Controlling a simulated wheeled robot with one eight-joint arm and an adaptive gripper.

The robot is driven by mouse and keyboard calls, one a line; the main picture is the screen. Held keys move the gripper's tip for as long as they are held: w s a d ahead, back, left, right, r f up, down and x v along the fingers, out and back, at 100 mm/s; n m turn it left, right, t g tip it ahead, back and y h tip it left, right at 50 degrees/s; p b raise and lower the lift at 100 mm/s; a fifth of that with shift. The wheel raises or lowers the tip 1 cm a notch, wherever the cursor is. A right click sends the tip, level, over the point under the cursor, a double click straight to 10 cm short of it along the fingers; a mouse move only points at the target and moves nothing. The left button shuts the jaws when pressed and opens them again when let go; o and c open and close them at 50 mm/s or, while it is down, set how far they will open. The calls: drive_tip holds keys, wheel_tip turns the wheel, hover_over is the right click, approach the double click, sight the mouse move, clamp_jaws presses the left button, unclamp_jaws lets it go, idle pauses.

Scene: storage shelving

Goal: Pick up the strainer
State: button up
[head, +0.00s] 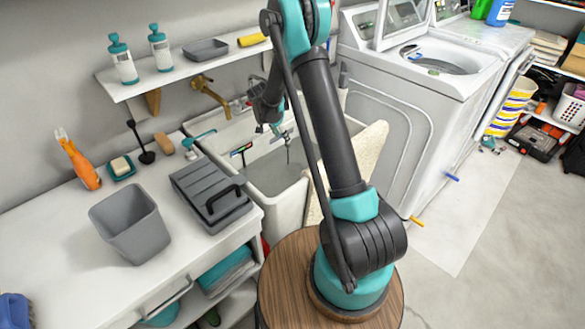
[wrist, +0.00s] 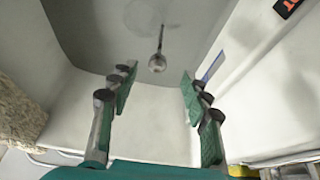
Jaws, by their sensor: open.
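A small round metal strainer (wrist: 157,62) with a thin dark handle lies on the grey floor of the sink (wrist: 85,25) in the wrist view. My gripper (wrist: 158,90) is open and empty, its green-padded fingers on either side of the view. The strainer shows between and beyond the fingertips, apart from them. In the head view my gripper (head: 276,129) hangs over the sink (head: 275,178). A thin dark shape there may be the strainer's handle, but it is too small to be sure.
Left of the sink, the counter (head: 60,235) holds a grey bin (head: 130,225), a dark rack (head: 210,192) and an orange bottle (head: 80,160). A brass faucet (head: 211,94) and shelf (head: 190,68) are behind. A washing machine (head: 400,130) stands right of the sink.

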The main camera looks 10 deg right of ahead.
sight(288, 146)
drive_tip(key=x, duration=0.8)
drive_tip(key=shift+w+d+f, duration=0.1)
drive_tip(key=shift+d+f, duration=0.05)
drive_tip(key=shift+d, duration=0.15)
clamp_jaws()
idle(0.4)
